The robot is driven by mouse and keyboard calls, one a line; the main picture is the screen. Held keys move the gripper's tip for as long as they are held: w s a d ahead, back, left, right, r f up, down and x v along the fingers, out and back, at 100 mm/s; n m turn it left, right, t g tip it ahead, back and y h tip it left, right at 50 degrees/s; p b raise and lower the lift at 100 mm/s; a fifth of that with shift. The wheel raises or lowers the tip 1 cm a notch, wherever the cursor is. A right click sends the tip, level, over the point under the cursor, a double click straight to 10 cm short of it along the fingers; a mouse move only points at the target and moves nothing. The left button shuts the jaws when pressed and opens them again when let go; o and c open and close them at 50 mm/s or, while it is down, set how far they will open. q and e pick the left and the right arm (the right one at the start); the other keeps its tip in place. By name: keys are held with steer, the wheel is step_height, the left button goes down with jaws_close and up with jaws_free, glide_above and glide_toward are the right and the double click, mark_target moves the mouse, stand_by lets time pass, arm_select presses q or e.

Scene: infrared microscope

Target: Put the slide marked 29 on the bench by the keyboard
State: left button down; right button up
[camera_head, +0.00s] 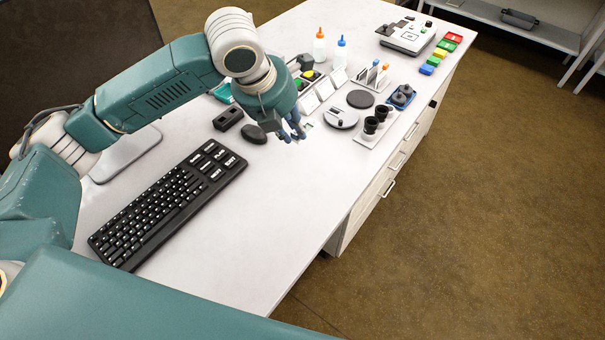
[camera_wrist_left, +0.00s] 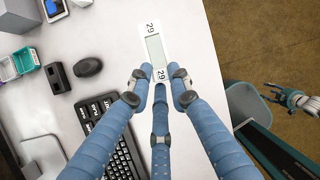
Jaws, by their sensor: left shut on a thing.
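The slide marked 29 (camera_wrist_left: 154,48) is a white-ended strip with a clear middle and the number 29 at both ends. My left gripper (camera_wrist_left: 160,88) has its blue fingers shut on the near end of the slide, and the far end sticks out ahead. In the head view my left gripper (camera_head: 291,133) is over the white bench (camera_head: 270,205), past the far end of the black keyboard (camera_head: 168,203). The keyboard also shows in the left wrist view (camera_wrist_left: 122,160), left of the fingers. My right gripper (camera_wrist_left: 291,98) shows small at the right of that view, away from the bench; its opening is unclear.
A black mouse (camera_head: 254,134) and a small black block (camera_head: 228,119) stand near the keyboard's far end. Dropper bottles (camera_head: 319,46), a slide rack (camera_head: 372,76) and black eyepieces (camera_head: 371,125) stand farther back. The bench right of the keyboard is clear up to its edge.

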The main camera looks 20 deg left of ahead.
arm_select(q)
step_height(320, 180, down, 16)
steer(key=shift+a+r+p, duration=0.1)
steer(key=shift+a+p, duration=0.05)
steer(key=shift+p, duration=0.5)
step_height(320, 180, down, 4)
steer(key=shift+f, duration=0.2)
steer(key=shift+f, duration=0.1)
steer(key=c, duration=2)
jaws_free()
steer(key=shift+o, duration=0.5)
